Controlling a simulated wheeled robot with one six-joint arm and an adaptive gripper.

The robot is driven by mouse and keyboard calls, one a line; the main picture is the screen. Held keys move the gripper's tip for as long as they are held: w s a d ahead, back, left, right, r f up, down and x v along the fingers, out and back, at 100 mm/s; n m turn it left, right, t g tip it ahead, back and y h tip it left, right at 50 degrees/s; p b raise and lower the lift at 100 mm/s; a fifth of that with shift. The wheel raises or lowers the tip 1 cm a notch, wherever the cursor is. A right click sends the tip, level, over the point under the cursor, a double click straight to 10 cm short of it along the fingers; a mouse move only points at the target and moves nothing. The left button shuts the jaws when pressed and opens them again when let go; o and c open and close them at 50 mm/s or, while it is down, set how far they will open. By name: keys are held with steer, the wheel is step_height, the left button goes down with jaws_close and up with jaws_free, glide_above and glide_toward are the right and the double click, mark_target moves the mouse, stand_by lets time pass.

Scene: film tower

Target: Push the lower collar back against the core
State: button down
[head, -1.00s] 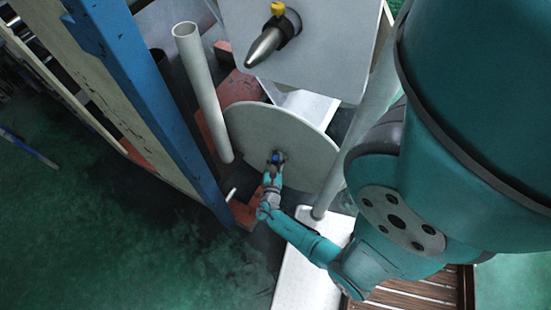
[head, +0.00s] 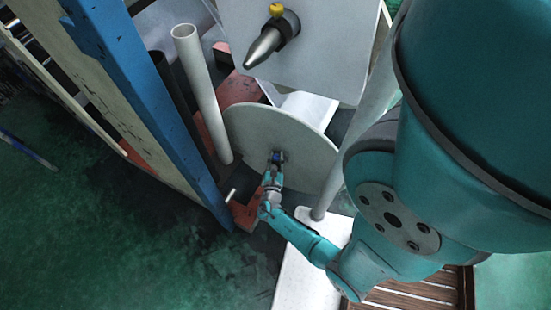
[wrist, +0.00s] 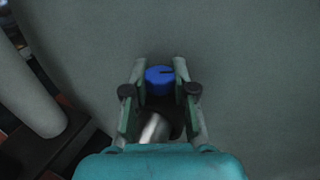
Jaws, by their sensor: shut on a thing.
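The lower collar (head: 277,157) shows as a small dark piece with a blue knob, in front of a large pale grey disc (head: 245,135). In the wrist view its blue knob (wrist: 160,79) sits between the fingertips, close to the grey disc face (wrist: 240,80). My gripper (wrist: 160,92) is shut on the collar; it also shows in the head view (head: 275,172). A shiny metal shaft end (wrist: 155,130) pokes out between the fingers towards my wrist. I cannot make out a separate core; the collar's back side is hidden.
Above is a pale panel (head: 320,45) with a grey cone-tipped spindle (head: 263,47) and a yellow knob (head: 277,9). A pale upright tube (head: 200,90) and a blue post (head: 145,90) stand left. A pale post (head: 340,165) stands right of the disc. The green floor lower left is mostly clear.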

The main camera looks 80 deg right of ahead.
steer(key=shift+d, duration=0.15)
steer(key=c, duration=0.9)
jaws_free()
steer(key=shift+w+r, duration=0.1)
steer(key=shift+o, duration=0.2)
steer(key=s+a, duration=0.2)
steer(key=a, duration=1)
steer(key=shift+s, duration=0.15)
